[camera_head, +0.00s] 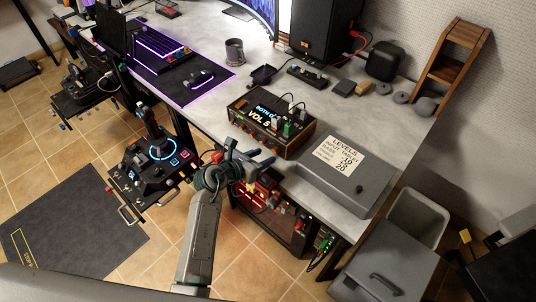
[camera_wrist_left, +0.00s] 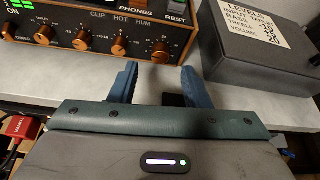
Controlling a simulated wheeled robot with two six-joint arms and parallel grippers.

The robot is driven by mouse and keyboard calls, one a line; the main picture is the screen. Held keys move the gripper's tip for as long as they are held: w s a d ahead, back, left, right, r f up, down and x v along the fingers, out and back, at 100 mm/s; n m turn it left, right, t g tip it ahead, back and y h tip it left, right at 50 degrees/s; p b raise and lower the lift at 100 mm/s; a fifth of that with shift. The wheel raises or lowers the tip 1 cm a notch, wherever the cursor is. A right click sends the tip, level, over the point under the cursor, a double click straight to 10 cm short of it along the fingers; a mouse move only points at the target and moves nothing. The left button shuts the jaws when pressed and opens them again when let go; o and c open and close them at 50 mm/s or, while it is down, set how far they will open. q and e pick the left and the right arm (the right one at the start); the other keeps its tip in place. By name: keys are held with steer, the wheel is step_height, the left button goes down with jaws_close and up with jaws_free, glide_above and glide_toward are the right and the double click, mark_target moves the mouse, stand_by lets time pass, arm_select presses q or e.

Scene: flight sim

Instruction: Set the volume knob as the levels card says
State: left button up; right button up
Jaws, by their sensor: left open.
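The amplifier (camera_head: 268,128) stands at the desk's front edge, and its display reads "VOL 5". In the left wrist view its front panel has a row of several knobs, with a larger one at the right end (camera_wrist_left: 160,50); I cannot read which is volume. The levels card (camera_head: 341,160) lies on a grey box; it lists input, bass, treble and volume, and the lowest number looks like 20. My left gripper (camera_head: 262,160) is open and empty in front of the amplifier. Its blue fingers (camera_wrist_left: 158,82) point toward the right-end knob, apart from it. My right gripper is not in view.
The grey box (camera_head: 348,190) stands right of the amplifier. Short plugs stick up from the amplifier's top. A mug (camera_head: 234,51) and a small pedal strip (camera_head: 307,77) stand behind. Red-lit equipment (camera_head: 263,200) is below the desk edge, under my left gripper.

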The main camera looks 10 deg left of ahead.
arm_select(q)
steer(key=v, duration=0.7)
steer(key=shift+b, duration=0.35)
steer(key=shift+c, duration=0.4)
